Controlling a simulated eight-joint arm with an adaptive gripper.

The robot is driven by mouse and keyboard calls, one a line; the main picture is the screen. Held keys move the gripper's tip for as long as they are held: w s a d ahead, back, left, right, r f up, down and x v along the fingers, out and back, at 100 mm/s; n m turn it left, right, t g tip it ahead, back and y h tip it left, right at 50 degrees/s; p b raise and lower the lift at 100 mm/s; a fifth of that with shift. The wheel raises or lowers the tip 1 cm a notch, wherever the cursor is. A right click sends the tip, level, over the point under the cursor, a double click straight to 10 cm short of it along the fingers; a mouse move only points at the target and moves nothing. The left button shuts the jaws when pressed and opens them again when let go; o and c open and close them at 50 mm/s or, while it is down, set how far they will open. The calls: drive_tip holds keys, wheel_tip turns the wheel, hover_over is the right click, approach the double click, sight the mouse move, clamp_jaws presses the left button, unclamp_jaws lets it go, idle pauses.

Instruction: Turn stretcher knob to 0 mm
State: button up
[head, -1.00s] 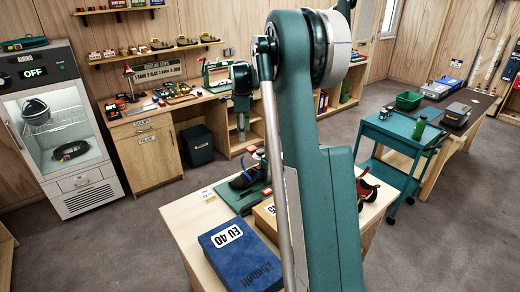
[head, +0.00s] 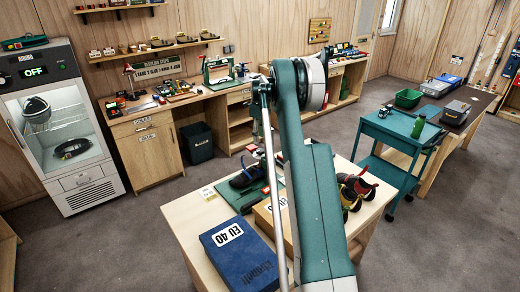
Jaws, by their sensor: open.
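I cannot make out a stretcher knob or its scale at this size. On the near table (head: 183,219), a dark shoe (head: 243,178) sits at a flat green base (head: 236,201), which may be the stretcher; my arm covers part of this area. A teal frame-like device (head: 217,68) stands on the back bench. My raised arm crosses the middle of the head view. My gripper's fingers are hidden behind the arm; only a bit of the teal wrist shows left of the rod.
A blue box marked EU 40 (head: 238,257) and a tan box (head: 268,217) lie on the near table. Red, yellow and black shoes (head: 355,190) are at its right. A teal cart (head: 396,127) stands beyond. Open floor lies left of the table.

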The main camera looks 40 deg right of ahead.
sight(260, 150)
drive_tip(key=shift+f, duration=0.1)
idle(0.3)
drive_tip(key=shift+f, duration=3.8)
drive_tip(key=c, duration=0.9)
